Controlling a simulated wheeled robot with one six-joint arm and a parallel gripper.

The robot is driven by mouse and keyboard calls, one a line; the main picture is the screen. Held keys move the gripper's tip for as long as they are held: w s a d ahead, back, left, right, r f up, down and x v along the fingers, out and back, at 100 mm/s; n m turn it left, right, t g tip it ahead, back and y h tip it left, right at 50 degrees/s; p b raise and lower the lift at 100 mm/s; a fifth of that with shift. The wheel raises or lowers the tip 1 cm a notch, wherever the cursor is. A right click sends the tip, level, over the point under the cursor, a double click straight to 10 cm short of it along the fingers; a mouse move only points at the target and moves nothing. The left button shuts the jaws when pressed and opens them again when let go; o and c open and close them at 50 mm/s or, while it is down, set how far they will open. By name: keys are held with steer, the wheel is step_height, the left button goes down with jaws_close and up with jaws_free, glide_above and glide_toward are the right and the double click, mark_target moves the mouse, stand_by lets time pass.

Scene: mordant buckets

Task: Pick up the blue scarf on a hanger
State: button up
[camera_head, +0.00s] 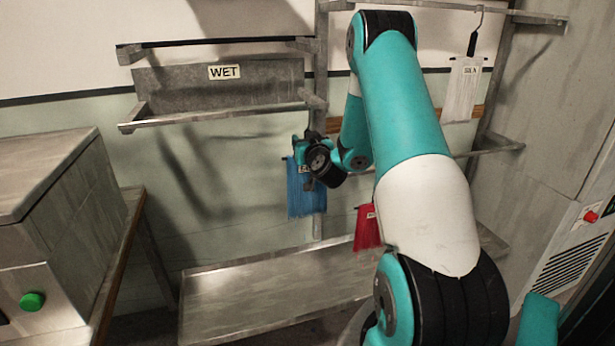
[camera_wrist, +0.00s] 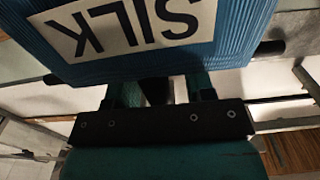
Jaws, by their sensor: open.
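The blue scarf (camera_head: 306,196) hangs in the head view just below and behind my gripper (camera_head: 304,158), which partly hides its top and label. In the wrist view the blue scarf (camera_wrist: 225,52) fills the top, with a white label reading SILK upside down. Dark hanger ends stick out on both sides of it. My gripper (camera_wrist: 155,92) is open, its fingers close to the scarf's edge. Part of the fingers passes behind the cloth, so I cannot tell whether they touch the hanger. The hanger's hook is not visible.
A red scarf (camera_head: 367,228) hangs beside my arm, partly hidden. A white scarf (camera_head: 464,88) hangs from the upper right rail (camera_head: 470,8). A rack with a WET sign (camera_head: 224,72) is at upper left. A metal tray (camera_head: 270,290) lies below; a grey cabinet (camera_head: 60,220) stands left.

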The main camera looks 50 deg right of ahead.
jaws_close()
steer(key=shift+r, duration=0.1)
stand_by(0.4)
